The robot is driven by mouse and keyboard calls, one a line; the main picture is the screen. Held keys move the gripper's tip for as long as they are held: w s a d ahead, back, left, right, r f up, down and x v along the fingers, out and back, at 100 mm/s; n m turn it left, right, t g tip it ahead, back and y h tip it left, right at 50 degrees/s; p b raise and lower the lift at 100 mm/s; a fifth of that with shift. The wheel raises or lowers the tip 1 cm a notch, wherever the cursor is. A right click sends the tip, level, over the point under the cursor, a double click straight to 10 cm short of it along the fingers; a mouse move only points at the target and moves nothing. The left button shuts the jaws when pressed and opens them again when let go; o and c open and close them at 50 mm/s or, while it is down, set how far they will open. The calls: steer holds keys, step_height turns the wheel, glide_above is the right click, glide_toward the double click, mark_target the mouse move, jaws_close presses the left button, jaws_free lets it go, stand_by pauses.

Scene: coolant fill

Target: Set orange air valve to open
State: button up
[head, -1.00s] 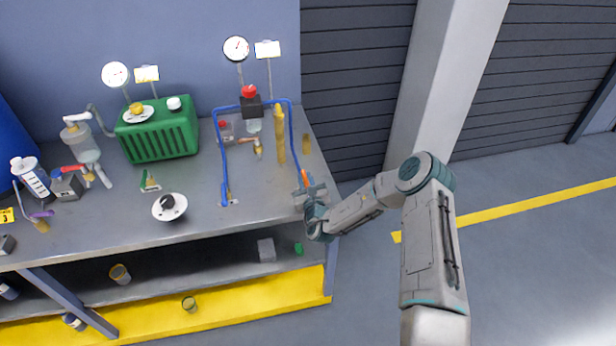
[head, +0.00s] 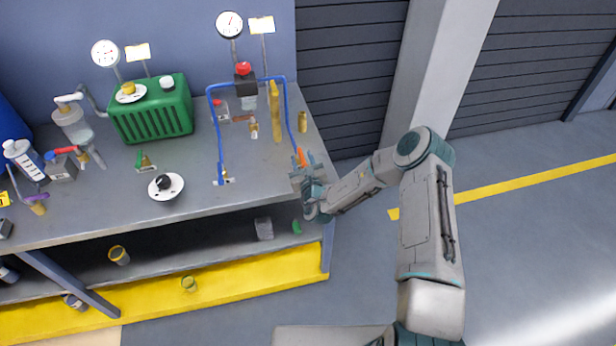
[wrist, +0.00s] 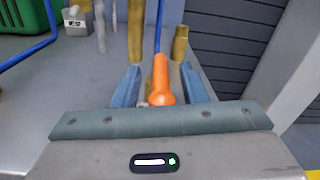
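The orange air valve (head: 301,156) stands near the right front corner of the bench, at the lower end of a blue hose. In the wrist view its orange handle (wrist: 161,82) points away from me along the hose. My gripper (head: 307,170) is at the valve. In the wrist view the two blue fingers (wrist: 161,86) are apart, one on each side of the handle, with gaps visible between them and it. The valve's body is mostly hidden by my gripper.
A yellow-brown post (head: 275,112) and a short brass cylinder (head: 302,122) stand behind the valve. The blue hose (head: 219,140) loops around a black unit with a red cap (head: 243,77). The green tank (head: 152,112) is farther left. Open floor lies right of the bench.

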steer(key=b+v, duration=0.2)
steer(key=v, duration=1)
steer(key=shift+s+b, duration=0.2)
steer(key=shift+b, duration=0.1)
